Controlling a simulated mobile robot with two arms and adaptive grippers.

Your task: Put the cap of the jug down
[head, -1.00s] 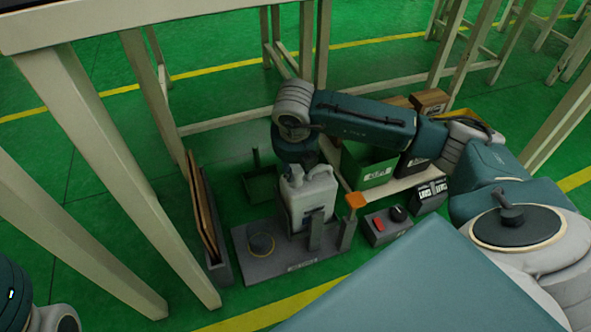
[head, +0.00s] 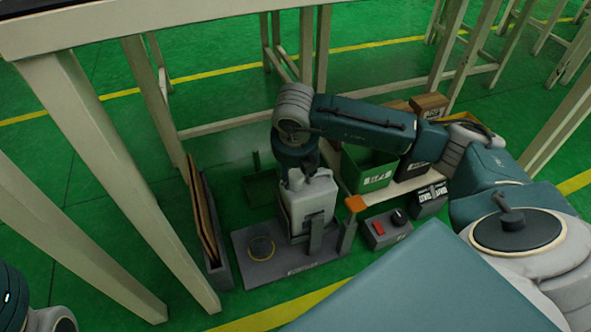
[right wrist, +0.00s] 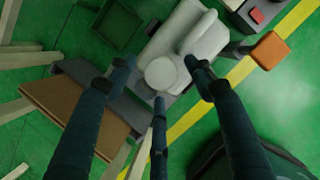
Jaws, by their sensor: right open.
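The white jug (head: 308,205) stands upright on the grey base plate (head: 315,261), behind a short grey post. In the right wrist view the jug (right wrist: 187,38) shows from above, with its handle and its round pale cap (right wrist: 162,74). The cap appears to sit on the jug's neck. My right gripper (right wrist: 159,76) is open, its three dark fingers spread around the cap. I cannot tell whether they touch it. In the head view this gripper (head: 309,169) is over the jug's top and hides the cap. My left gripper is out of view.
A yellow-ringed round spot (head: 261,248) is on the plate left of the jug. A switch box (head: 388,229), an orange-topped post (head: 355,203) and a green bin (head: 367,170) stand to the right. Boards (head: 207,215) lean in a rack at left, near pale table legs.

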